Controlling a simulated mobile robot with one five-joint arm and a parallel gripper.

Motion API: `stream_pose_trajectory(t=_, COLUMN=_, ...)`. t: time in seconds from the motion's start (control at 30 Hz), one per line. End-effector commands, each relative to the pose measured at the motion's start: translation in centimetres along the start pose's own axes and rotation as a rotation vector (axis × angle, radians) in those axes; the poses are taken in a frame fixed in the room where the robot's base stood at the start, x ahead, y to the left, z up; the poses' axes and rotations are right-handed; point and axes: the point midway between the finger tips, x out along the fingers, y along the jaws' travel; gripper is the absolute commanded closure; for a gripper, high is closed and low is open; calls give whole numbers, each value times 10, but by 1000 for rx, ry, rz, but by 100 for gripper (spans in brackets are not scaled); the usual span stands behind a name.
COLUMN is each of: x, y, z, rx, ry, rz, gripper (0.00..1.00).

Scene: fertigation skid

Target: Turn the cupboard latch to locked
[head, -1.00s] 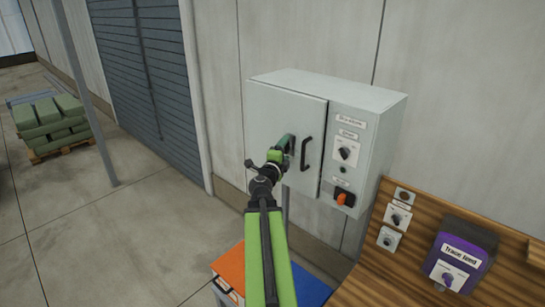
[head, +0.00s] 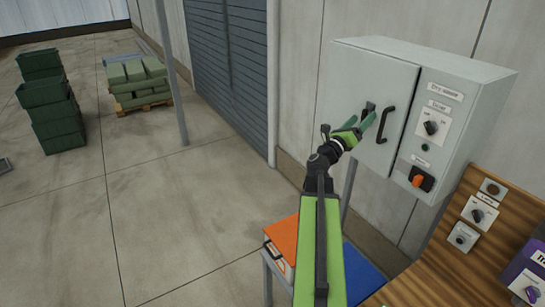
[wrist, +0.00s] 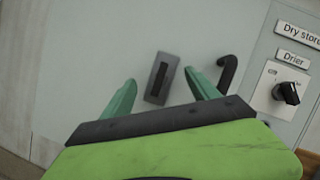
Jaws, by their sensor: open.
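The grey cupboard (head: 350,85) hangs on the wall, its door closed. On the door is the latch, a small dark slotted plate with a narrow bar; it shows in the wrist view (wrist: 161,78), standing nearly upright and tilted slightly. My gripper (head: 369,118) is in front of the door, and in the head view it partly hides the latch. In the wrist view my gripper (wrist: 160,90) is open, with one green finger on each side of the latch. Nothing is held. I cannot tell whether the fingertips touch the door.
A black door handle (head: 387,124) is just right of the latch, close to the right finger. A drier knob (head: 431,128) and an orange switch (head: 418,181) are on the side panel. Below are a wooden board (head: 450,235) and an orange-topped box (head: 284,240).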

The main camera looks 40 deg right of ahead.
Motion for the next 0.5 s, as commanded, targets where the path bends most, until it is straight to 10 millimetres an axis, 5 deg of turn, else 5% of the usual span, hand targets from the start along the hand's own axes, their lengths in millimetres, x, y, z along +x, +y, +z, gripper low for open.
stream_pose_trajectory(t=0.23, x=2, y=11, z=1, rx=477, ry=-1, rz=-196, gripper=31)
stream_pose_trajectory(t=0.5, x=-64, y=18, z=0, rx=500, ry=0, rz=-203, gripper=31)
